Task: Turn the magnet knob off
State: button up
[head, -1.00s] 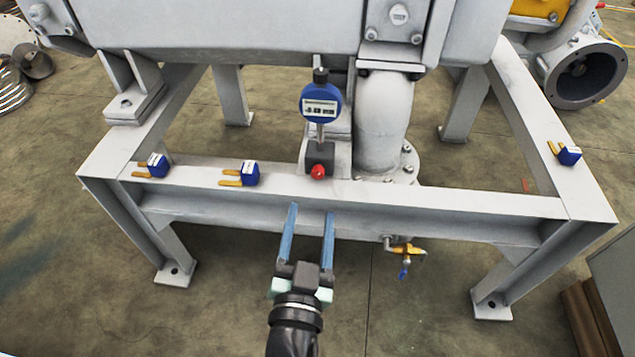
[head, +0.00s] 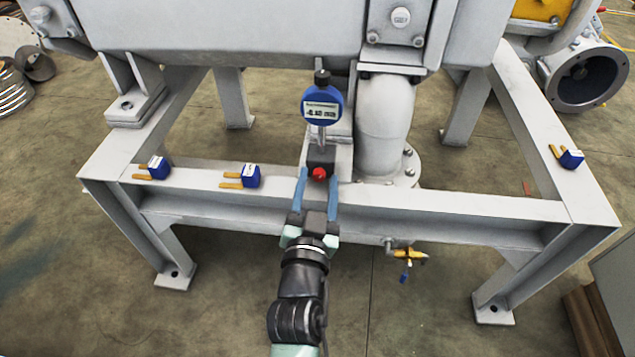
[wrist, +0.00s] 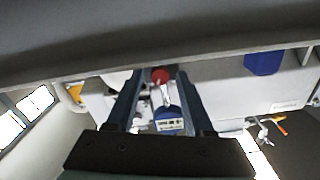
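The red magnet knob (head: 318,173) is on the front of a dark magnetic base (head: 321,154) on the grey frame beam. A blue dial gauge (head: 321,106) stands upright above the base. My gripper (head: 318,172) is open, with its two blue fingers on either side of the knob in the head view. In the wrist view the red knob (wrist: 160,75) shows between the fingertips of my gripper (wrist: 158,72), with a gap on each side. The gauge (wrist: 168,120) appears there between the fingers. I cannot tell how deep the knob sits between the fingers.
Blue shim packs with yellow tabs lie on the beam: two to the left (head: 158,167) (head: 250,176) and one on the right rail (head: 572,159). A thick grey pipe (head: 385,125) stands right of the gauge.

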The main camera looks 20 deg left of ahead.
grip_shut()
jog(key=shift+r+n+p, duration=0.1)
jog(key=shift+n+p, duration=0.4)
jog(key=shift+n, duration=0.4)
jog(key=shift+n+p, duration=0.6)
jog(key=shift+n, duration=1.3)
jog(key=shift+o, duration=1)
grip_release()
jog(key=shift+s, duration=0.1)
jog(key=p+v, duration=0.1)
jog(key=v, duration=1.1)
jog(key=shift+s, duration=0.4)
